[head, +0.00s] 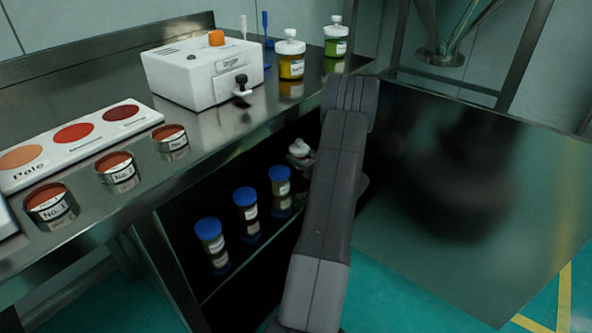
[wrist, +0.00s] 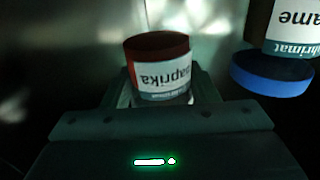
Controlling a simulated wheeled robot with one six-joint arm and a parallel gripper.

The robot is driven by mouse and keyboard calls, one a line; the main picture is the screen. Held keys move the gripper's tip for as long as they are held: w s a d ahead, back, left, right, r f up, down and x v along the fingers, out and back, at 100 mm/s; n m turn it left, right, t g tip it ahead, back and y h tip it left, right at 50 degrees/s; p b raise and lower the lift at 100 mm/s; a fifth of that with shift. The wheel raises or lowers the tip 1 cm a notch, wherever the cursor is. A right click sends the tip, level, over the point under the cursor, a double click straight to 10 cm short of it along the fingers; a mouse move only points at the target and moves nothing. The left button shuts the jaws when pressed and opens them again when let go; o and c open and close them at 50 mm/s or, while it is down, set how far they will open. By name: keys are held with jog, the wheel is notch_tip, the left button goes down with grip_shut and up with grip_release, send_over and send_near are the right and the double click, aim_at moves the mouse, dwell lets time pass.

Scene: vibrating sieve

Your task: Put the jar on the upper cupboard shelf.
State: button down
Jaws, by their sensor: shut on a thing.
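The paprika jar (wrist: 161,80), with red contents and a white label, sits between the fingers of my gripper (wrist: 160,95) in the wrist view. Its label reads upside down there. My gripper is shut on it. In the head view my arm hides the gripper; a small jar with a whitish top (head: 299,150) shows just left of the arm, at the cupboard opening, and is probably this one. The cupboard shelf (head: 245,263) under the bench carries a row of blue-lidded jars. I cannot tell whether the held jar touches the shelf.
A blue-lidded jar (wrist: 271,76) is close on the right in the wrist view. Blue-lidded jars (head: 209,236) stand left of my arm. On the bench top are a white device (head: 190,80), a yellow jar (head: 290,63), a green jar (head: 336,42) and several small dishes (head: 116,168).

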jog(key=shift+f+b, duration=0.6)
jog(key=shift+f, duration=1.5)
jog(key=shift+f, duration=0.1)
jog(key=c, duration=0.6)
grip_release()
jog(key=shift+o, duration=0.2)
jog(key=shift+s+d, duration=0.15)
jog(key=p+v, duration=0.2)
jog(key=v, duration=0.9)
jog(key=shift+s+d+p, duration=0.2)
jog(key=shift+p, duration=0.15)
